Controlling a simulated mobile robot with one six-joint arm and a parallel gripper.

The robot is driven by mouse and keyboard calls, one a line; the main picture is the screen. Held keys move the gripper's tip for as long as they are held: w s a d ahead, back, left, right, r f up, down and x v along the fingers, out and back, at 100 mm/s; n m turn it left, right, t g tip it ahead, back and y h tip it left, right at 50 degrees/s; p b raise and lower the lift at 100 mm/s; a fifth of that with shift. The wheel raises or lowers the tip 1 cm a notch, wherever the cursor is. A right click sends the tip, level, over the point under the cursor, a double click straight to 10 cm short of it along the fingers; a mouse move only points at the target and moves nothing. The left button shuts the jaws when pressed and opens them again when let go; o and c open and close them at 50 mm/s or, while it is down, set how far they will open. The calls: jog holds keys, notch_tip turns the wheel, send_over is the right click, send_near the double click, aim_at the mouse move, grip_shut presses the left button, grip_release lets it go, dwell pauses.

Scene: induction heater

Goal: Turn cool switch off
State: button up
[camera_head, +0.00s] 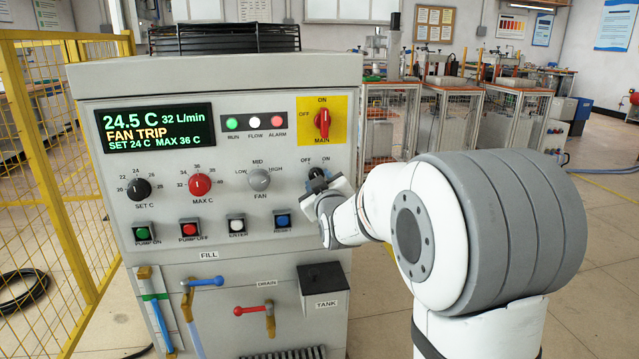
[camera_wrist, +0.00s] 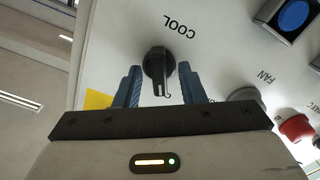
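The cool switch (camera_wrist: 158,65) is a black rotary knob on the white panel, next to the word COOL, which appears upside down in the wrist view. Its pointer, with a pale line, points down the picture towards my gripper. My gripper (camera_wrist: 160,70) is open, with one blue-grey finger on each side of the knob and a small gap showing on both sides. In the head view the cool switch (camera_head: 316,173) sits below the OFF and ON labels, and my gripper (camera_head: 318,186) is at it, partly covering it. The labels near the pointer are mostly hidden in the wrist view.
The fan knob (camera_head: 259,179) is left of the cool switch, and the blue button (camera_head: 282,221) is below it. The red main switch (camera_head: 322,123) is above. The display (camera_head: 156,127) reads FAN TRIP. A yellow fence (camera_head: 45,150) stands left.

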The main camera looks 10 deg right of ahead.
jog(key=s+p, duration=0.1)
jog(key=s, duration=0.6)
jog(key=shift+s, duration=0.4)
jog(key=s+r+m+g+p, duration=0.2)
jog(key=s+r+g+p, duration=0.3)
jog(key=s+p, duration=0.4)
jog(key=s+r+m+g+p, duration=0.2)
jog(key=s+r+g+p, duration=0.3)
jog(key=s+p, duration=0.5)
jog(key=s+r+m+g+p, duration=0.2)
jog(key=s+r+g+p, duration=0.3)
jog(key=s+p, duration=0.4)
jog(key=shift+s+p, duration=0.35)
jog(key=shift+s, duration=0.55)
